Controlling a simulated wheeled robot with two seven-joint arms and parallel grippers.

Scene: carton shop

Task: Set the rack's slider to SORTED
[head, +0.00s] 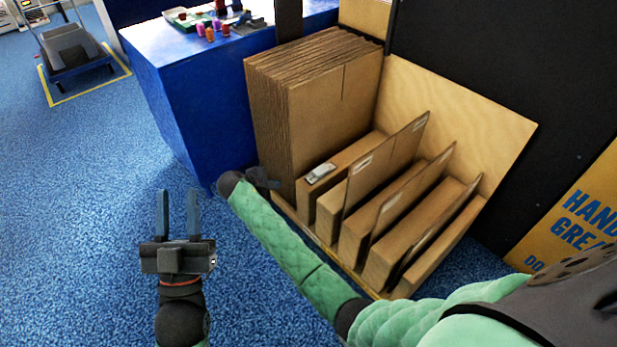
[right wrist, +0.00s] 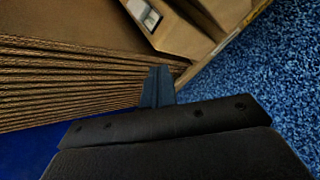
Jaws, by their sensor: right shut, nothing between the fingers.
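The wooden rack (head: 470,110) stands at the right of the head view, holding a thick stack of flat cartons (head: 330,100) and several upright boards in slots. A small grey-white piece (head: 320,173) lies on the front-left divider; it also shows in the right wrist view (right wrist: 145,14). I cannot tell whether it is the slider, and no SORTED lettering is readable. My right gripper (head: 268,180) is shut and empty at the rack's front-left corner, beside the stack's lower edge; its fingers also show in the right wrist view (right wrist: 158,86). My left gripper (head: 177,212) is open and empty above the carpet.
A blue bench (head: 200,110) with small coloured items (head: 212,28) stands left of the rack. A cart (head: 75,55) sits inside a yellow floor outline. A yellow lettered sign (head: 580,215) is at the right. Open blue carpet (head: 80,220) lies at the left. My right forearm crosses before the rack.

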